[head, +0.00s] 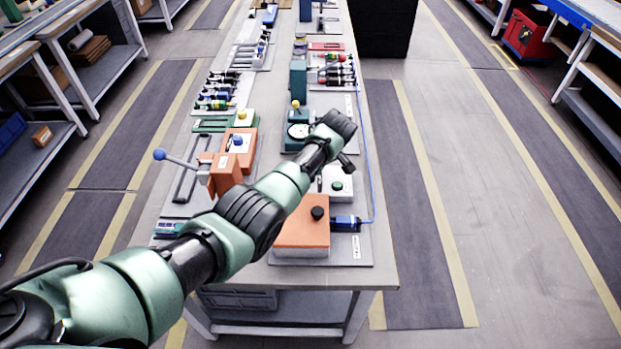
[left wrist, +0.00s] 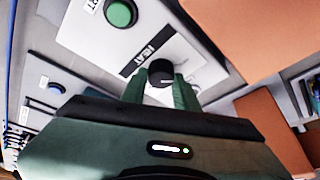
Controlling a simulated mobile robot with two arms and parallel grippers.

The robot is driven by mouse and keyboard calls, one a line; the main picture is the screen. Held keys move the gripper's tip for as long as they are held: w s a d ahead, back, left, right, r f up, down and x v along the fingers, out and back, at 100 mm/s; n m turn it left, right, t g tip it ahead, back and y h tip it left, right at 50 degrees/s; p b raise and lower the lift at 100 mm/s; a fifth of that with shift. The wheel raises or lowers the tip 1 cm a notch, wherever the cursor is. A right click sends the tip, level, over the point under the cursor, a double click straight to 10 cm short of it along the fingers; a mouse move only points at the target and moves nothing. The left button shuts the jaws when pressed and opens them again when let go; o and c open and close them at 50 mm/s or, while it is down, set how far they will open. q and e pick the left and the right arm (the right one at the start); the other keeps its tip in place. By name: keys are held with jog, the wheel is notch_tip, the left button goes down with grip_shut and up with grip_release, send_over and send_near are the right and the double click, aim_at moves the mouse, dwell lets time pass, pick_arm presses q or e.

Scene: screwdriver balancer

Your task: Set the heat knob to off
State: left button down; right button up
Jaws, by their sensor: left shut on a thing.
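The heat knob (left wrist: 160,71) is a small round black knob with a light mark on its face. It stands on a white panel (left wrist: 190,52) beside a black label reading HEAT. My left gripper (left wrist: 160,88) is shut on the knob, one green finger on each side of it. In the head view my left arm reaches across the bench to the white box (head: 327,186); the knob is hidden there behind the arm. The knob's exact setting is too small to read. My right gripper is in neither view.
A green button (left wrist: 120,13) is on the same panel. An orange box with a black knob (head: 317,213) stands in front of the white box. A dial gauge (head: 298,131) is to the left. Tool racks crowd the bench further back.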

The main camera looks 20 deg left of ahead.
pick_arm(q)
jog(key=shift+w+f+n+g+b, duration=0.15)
jog(key=shift+n+g+b, duration=0.25)
jog(key=shift+n+b, duration=0.7)
jog(key=shift+r+n+y+b, duration=0.2)
jog(key=shift+n+y+b, duration=0.15)
jog(key=shift+b, duration=0.5)
jog(key=c, duration=1.1)
grip_release()
jog(key=shift+o, duration=0.2)
jog(key=v, duration=0.7)
jog(key=shift+r, duration=0.4)
jog(key=shift+d, duration=0.1)
